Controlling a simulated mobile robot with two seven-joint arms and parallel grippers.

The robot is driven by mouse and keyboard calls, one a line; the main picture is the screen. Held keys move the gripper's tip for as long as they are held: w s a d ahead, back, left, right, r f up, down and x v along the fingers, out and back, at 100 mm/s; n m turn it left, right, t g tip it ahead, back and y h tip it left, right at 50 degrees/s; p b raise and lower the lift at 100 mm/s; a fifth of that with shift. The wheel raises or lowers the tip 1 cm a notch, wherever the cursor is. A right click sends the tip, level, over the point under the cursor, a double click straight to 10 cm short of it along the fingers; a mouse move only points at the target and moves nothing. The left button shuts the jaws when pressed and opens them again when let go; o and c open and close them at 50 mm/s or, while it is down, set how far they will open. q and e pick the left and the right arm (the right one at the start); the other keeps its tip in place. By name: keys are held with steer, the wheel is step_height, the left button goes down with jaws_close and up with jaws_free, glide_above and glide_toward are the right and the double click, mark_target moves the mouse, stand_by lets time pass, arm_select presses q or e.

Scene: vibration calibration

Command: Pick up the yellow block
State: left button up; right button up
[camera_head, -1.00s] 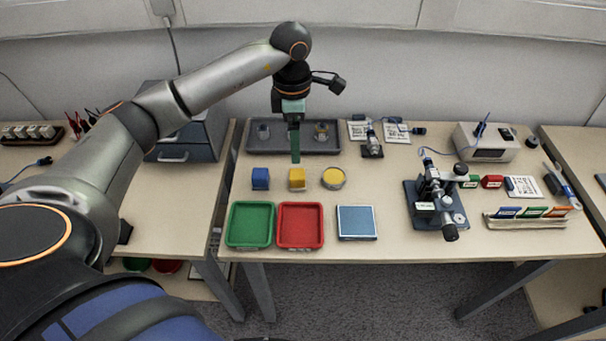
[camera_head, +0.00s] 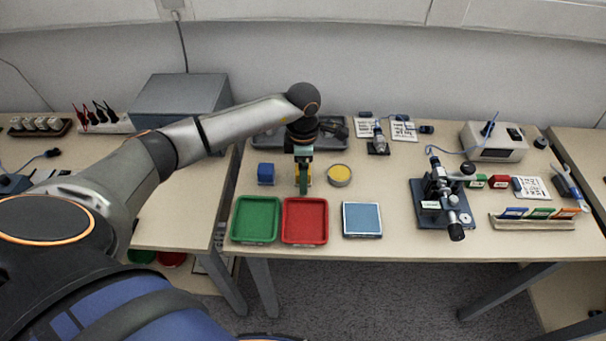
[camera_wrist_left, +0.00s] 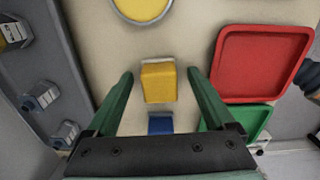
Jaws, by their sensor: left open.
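The yellow block (camera_wrist_left: 158,82) stands on the table between the two green fingers of my left gripper (camera_wrist_left: 160,80) in the left wrist view. A gap shows between it and each finger. In the head view my left gripper (camera_head: 303,188) comes down over the yellow block (camera_head: 308,176), which is mostly hidden behind the fingers. My left gripper is open and holds nothing. My right gripper is in neither view.
A blue block (camera_head: 266,173) stands just left of the gripper, and a round yellow-topped dish (camera_head: 339,175) just right. Green (camera_head: 256,237) and red (camera_head: 305,239) trays lie in front, beside a blue square pad (camera_head: 362,219). A grey tray (camera_head: 268,141) lies behind.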

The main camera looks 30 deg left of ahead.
arm_select(q)
jaws_close()
stand_by(0.8)
